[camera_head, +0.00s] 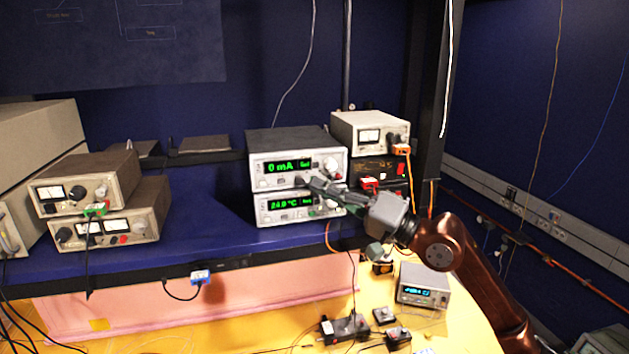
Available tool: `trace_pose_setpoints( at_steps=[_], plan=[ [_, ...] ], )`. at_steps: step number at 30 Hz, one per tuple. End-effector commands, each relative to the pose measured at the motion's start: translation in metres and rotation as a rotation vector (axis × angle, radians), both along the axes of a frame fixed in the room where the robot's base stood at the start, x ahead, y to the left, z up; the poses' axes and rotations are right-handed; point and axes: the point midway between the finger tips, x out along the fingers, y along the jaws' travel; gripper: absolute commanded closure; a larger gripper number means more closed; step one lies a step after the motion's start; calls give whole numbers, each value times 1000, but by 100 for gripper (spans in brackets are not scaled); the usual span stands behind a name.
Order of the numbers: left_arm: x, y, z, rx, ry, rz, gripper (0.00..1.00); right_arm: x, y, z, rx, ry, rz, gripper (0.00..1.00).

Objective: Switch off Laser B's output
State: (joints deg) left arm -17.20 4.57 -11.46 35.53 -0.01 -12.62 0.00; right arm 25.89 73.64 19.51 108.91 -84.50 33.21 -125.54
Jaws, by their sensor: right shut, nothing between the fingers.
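Two stacked laser driver units stand on the blue shelf. The upper unit (268,184) shows "0 mA" in green, and the lower unit (270,218) shows "24.0 °C". I cannot read which one is labelled Laser B. My right gripper (308,180) is shut and empty, with its fingertips at the lower front of the upper unit, by its row of small buttons. Whether the tips touch a button I cannot tell. The gripper hides part of the lower right of the upper unit's panel and some of the lower unit's. My left gripper is not in view.
A white meter unit (370,134) on a dark box with red and orange plugs stands just right of the stack. Older meter units (84,190) stand at the left. A small display box (423,285) and loose parts (345,328) lie on the yellow table below. The blue shelf (205,220) is clear left of the stack.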

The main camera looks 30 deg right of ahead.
Motion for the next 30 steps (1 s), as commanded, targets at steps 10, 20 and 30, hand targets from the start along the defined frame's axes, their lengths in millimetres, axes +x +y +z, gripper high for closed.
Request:
trace_pose_setpoints(
  at_steps=[10,20,30],
  plan=[
    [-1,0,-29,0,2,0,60,-28,7,-4,-4,-2,0,100],
    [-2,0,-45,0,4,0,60,-48,12,-1,-1,0,-1,100],
    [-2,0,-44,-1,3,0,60,-48,12,0,0,0,0,100]
  ],
)
